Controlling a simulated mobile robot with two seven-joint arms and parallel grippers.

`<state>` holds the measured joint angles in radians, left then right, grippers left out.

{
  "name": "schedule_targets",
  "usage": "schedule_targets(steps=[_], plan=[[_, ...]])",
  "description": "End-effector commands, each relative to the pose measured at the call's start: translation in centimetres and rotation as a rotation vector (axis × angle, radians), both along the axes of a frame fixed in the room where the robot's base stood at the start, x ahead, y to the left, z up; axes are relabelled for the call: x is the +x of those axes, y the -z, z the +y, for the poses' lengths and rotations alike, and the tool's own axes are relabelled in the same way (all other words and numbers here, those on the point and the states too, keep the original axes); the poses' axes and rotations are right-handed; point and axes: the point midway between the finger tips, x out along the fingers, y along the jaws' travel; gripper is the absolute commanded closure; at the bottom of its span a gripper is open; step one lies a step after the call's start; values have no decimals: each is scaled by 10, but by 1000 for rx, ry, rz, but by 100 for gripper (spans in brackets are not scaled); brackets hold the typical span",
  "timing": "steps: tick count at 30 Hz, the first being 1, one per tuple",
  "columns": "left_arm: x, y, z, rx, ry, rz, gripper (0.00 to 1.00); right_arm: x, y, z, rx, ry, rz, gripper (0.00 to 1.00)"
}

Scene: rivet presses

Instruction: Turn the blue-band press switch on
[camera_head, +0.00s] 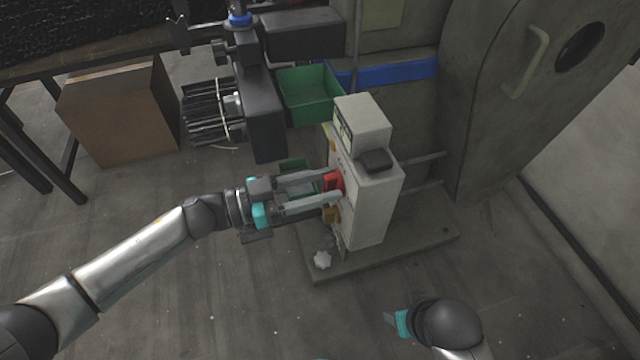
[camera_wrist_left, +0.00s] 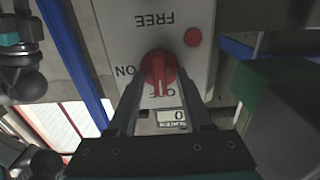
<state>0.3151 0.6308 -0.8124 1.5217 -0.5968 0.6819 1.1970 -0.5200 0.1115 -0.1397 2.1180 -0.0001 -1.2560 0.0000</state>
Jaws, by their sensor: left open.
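The press with the blue band (camera_head: 395,73) has a pale grey control box (camera_head: 378,205) on its front. In the left wrist view, a red rotary switch (camera_wrist_left: 157,72) sits on the box's panel (camera_wrist_left: 120,25), among upside-down labels FREE, ON and a partly hidden one that looks like OFF. The knob's pale mark points down the picture, toward the partly hidden label. My left gripper (camera_head: 338,187) is open at the panel, its fingers on either side of the knob; I cannot tell whether they touch it. My right gripper (camera_head: 400,321) is low in the head view, its fingers mostly hidden.
A small round red button (camera_wrist_left: 193,37) and a counter display (camera_wrist_left: 172,115) are near the switch. A green bin (camera_head: 310,95) and a dark motor assembly (camera_head: 262,115) stand behind my left gripper. A cardboard box (camera_head: 120,112) is at left. The floor in front is clear.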

Motion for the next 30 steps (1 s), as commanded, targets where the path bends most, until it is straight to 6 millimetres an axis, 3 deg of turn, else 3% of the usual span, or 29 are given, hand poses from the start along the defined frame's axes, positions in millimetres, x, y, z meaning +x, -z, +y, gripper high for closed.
schedule_targets(steps=[3,16,30], plan=[[0,0,0,0,0,0,50,0,0,0,0,0,0,50],[0,0,0,0,0,0,98,0,0,0,0,0,0,50],[0,0,1,1,0,-4,100,0,0,0,1,0,0,50]])
